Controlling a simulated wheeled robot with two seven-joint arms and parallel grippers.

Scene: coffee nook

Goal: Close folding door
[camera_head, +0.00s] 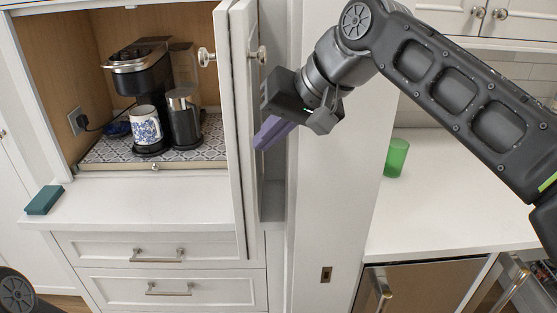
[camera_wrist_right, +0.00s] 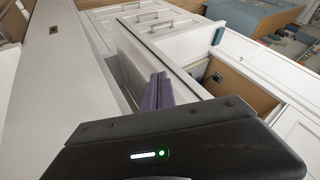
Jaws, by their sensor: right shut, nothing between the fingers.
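The white folding door (camera_head: 237,120) is folded at the right side of the coffee cabinet opening, leaving the opening uncovered. Its two narrow panels stand close together, each with a round metal knob near the top. My right gripper (camera_head: 266,134) has purple fingers and is shut and empty at the right side of the folded panels. Whether the fingertips touch the panel cannot be told. In the right wrist view the shut fingers (camera_wrist_right: 158,92) point at a white panel (camera_wrist_right: 160,62). My left gripper is out of view; only a dark part of that arm shows at the lower left.
Inside the cabinet stand a coffee machine (camera_head: 138,80), a patterned mug (camera_head: 145,125) and a dark canister (camera_head: 184,118). A teal box (camera_head: 44,200) lies on the left counter. A green cup (camera_head: 396,158) stands on the right counter, beyond a white post (camera_head: 330,190).

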